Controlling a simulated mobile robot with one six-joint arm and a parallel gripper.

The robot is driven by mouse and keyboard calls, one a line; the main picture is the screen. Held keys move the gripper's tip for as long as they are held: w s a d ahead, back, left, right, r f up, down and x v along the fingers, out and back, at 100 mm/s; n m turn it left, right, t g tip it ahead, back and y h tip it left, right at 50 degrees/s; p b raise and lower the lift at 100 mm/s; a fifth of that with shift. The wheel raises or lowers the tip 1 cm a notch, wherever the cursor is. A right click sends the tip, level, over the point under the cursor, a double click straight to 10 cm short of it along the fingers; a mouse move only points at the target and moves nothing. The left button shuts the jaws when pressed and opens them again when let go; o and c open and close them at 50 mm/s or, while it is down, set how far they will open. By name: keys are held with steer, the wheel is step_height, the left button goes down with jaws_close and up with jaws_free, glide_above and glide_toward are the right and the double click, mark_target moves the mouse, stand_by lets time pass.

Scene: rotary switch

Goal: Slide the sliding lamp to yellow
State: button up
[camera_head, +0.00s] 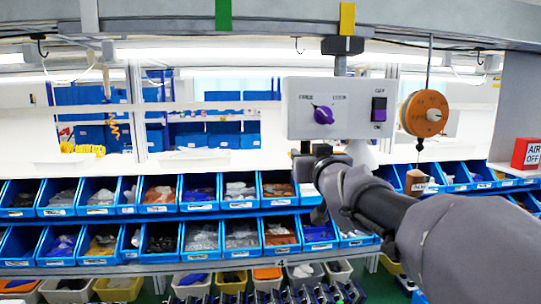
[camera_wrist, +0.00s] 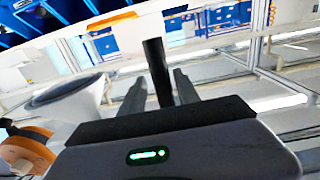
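A black slider (camera_head: 342,45) sits on the overhead beam directly below a yellow tab (camera_head: 347,18). A grey post runs from it down behind the control box. A white lamp shade (camera_head: 360,152) shows just below the box, partly hidden by my arm. A white shade with a dark rim (camera_wrist: 70,95) is at left in the wrist view. My gripper (camera_wrist: 161,75) has its two fingers apart, with a dark upright bar (camera_wrist: 155,60) between them and visible gaps on both sides. In the head view my gripper is below the box, its fingers unclear.
A green tab (camera_head: 223,15) is farther left on the beam. The control box (camera_head: 300,108) has a purple knob (camera_head: 323,115) and a rocker switch (camera_head: 379,109). An orange pulley (camera_head: 424,113) hangs to the right. Rows of blue bins (camera_head: 98,197) lie below.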

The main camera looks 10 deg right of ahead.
steer(key=shift+d, duration=0.1)
steer(key=shift+s, duration=0.1)
steer(key=s+p, duration=0.2)
steer(key=s, duration=1.4)
steer(key=s+d+f+m+g+h+b, duration=0.1)
steer(key=s+f+m+g+b, duration=0.2)
steer(key=f+b, duration=0.85)
steer(key=s+f+m+g+h+b, duration=0.1)
steer(key=s+f+g+b, duration=0.3)
steer(key=f, duration=1.4)
steer(key=s+a+f+g+y+b, duration=0.1)
steer(key=s+a+f+b, duration=0.2)
steer(key=f, duration=0.4)
steer(key=s+a+f+g+y+b, duration=0.1)
steer(key=s+a+f+g+b, duration=0.1)
steer(key=s+f, duration=0.4)
steer(key=s+a+f+g+y+b, duration=0.2)
steer(key=s+a+f+b, duration=0.2)
steer(key=f, duration=0.5)
steer(key=shift+s+b, duration=0.5)
steer(key=shift+b, duration=0.1)
